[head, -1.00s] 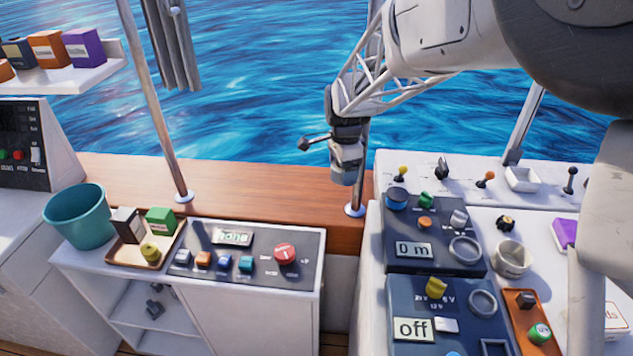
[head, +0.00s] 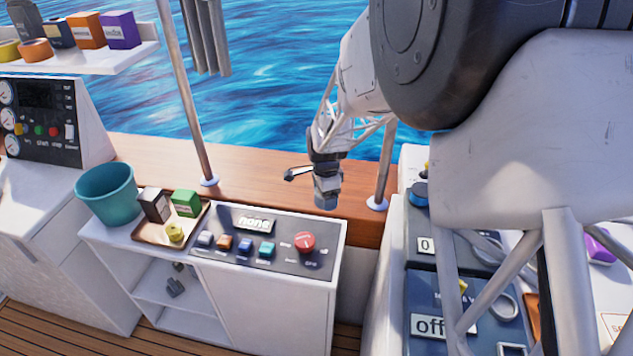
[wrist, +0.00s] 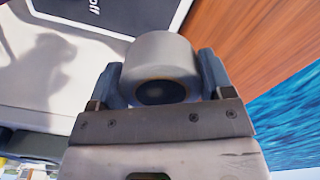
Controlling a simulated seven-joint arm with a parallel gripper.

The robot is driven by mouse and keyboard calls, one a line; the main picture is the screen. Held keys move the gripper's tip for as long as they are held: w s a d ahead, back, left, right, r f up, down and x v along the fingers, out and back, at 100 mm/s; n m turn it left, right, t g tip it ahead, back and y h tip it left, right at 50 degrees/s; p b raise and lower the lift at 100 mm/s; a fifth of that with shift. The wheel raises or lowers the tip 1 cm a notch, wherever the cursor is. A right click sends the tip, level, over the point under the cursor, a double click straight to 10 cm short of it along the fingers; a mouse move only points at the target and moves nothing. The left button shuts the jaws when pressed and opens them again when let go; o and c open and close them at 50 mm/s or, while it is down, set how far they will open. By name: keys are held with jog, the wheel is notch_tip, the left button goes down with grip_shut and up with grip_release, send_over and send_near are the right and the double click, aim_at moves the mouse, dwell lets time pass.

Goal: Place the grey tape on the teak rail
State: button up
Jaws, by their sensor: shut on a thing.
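My gripper (head: 326,190) is shut on the grey tape (wrist: 163,62), a thick roll with a dark hole, held between both fingers in the wrist view. In the head view the tape (head: 326,201) hangs at the tip of my gripper, in front of the teak rail's near edge. The teak rail (head: 265,185) is a wide brown wooden ledge running along the water side. It also shows at the right of the wrist view (wrist: 240,40). I cannot tell the exact height of the tape above the rail.
Metal posts stand on the rail, one left (head: 185,100) and one just right of my gripper (head: 383,165). A control panel (head: 265,245), a tray (head: 150,232) with small boxes and a teal bucket (head: 106,195) are nearer. The rail between the posts is clear.

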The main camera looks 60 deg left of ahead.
notch_tip(320, 180, down, 5)
jog(key=shift+r, duration=0.2)
jog(key=shift+a, duration=0.1)
jog(key=shift+w+a+f, duration=0.25)
jog(key=shift+w+a, duration=0.9)
jog(key=shift+a, duration=1.25)
jog(key=shift+w+a+f, duration=0.2)
jog(key=shift+w+a, duration=0.95)
jog(key=shift+a, duration=1.2)
jog(key=shift+w+a+f, duration=0.25)
jog(key=shift+w+a, duration=0.9)
jog(key=shift+a, duration=1.25)
jog(key=shift+f, duration=1.8)
jog(key=shift+f, duration=0.1)
